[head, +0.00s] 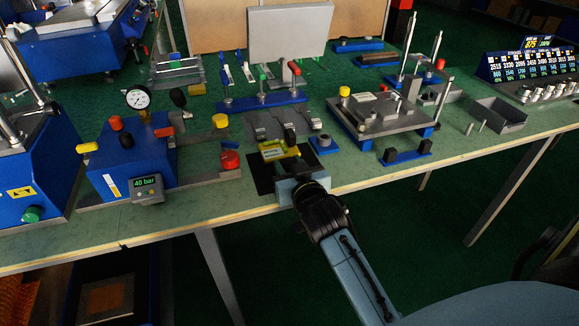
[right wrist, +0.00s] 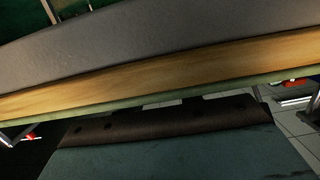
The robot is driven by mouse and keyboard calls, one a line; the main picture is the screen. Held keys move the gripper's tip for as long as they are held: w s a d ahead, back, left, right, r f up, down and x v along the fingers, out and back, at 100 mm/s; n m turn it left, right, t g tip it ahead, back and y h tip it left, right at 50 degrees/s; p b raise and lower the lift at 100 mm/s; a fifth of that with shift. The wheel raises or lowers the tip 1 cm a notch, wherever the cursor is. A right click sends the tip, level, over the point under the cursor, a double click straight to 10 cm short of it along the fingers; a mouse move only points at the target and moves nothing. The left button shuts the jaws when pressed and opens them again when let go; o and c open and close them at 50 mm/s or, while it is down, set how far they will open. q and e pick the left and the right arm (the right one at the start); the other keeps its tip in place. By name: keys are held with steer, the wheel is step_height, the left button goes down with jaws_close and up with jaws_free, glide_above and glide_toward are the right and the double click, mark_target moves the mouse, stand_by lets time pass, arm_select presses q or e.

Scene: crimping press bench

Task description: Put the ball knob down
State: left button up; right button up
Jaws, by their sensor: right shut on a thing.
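My right gripper (head: 281,150) reaches in over the front of the bench, above a black mat (head: 262,178) at the bench's front edge. It is shut on the ball knob. The knob is largely hidden by the yellow-marked fingers and cannot be made out clearly, nor whether it touches the mat. My left gripper is not in view.
A blue press unit with a gauge (head: 138,98) and a red knob (head: 230,159) stand to the left. A small blue fixture (head: 324,148) and a metal plate fixture (head: 375,118) are to the right. A grey tray (head: 500,115) stands farther right.

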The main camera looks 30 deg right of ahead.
steer(key=shift+f, duration=0.1)
steer(key=o, duration=1)
